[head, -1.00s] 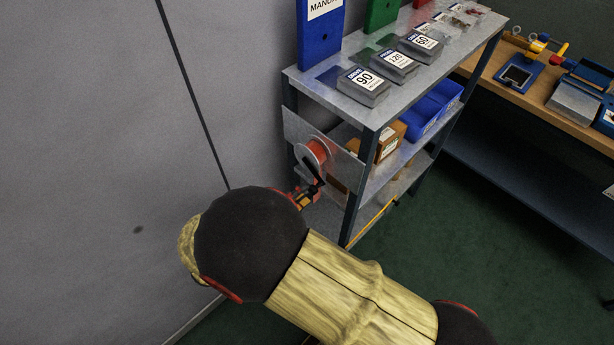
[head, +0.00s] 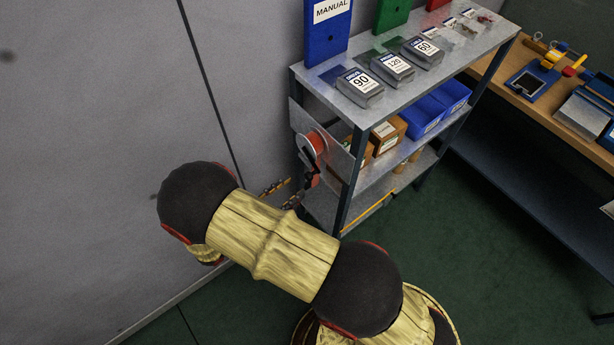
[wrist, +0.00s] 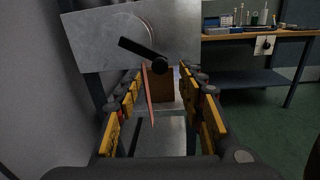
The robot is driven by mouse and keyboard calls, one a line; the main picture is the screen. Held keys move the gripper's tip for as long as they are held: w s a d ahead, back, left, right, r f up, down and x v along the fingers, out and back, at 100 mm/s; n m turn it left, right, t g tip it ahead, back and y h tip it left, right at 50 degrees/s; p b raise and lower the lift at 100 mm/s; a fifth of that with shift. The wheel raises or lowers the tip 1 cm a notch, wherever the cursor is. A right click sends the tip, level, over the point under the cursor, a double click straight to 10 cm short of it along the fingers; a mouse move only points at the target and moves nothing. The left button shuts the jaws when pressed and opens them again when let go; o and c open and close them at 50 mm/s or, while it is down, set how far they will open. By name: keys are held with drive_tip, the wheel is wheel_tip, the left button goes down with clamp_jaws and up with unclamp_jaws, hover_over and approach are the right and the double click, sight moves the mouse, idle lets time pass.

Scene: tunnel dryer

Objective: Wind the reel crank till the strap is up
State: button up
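The reel (head: 317,144), with a red-orange winding and a pale disc, is mounted on a metal plate at the shelf's end. Its dark crank (head: 306,163) is on the near side. In the wrist view the crank arm (wrist: 138,49) slants from upper left down to a dark round knob (wrist: 160,65). A thin red-orange strap (wrist: 149,98) hangs below the reel. My gripper (wrist: 162,76) is open, its yellow-padded fingers on either side of the knob's line; contact is not visible. In the head view my gripper (head: 285,192) is just left of and below the crank.
The shelf (head: 340,205) carries grey labelled boxes (head: 360,85) on top and blue bins (head: 425,115) below. A plain wall (head: 90,110) is close on the left. A workbench (head: 540,100) stands at the right, with open green floor before it.

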sight(308, 180)
drive_tip(key=x, duration=0.7)
drive_tip(key=shift+c, duration=0.3)
clamp_jaws()
idle(0.7)
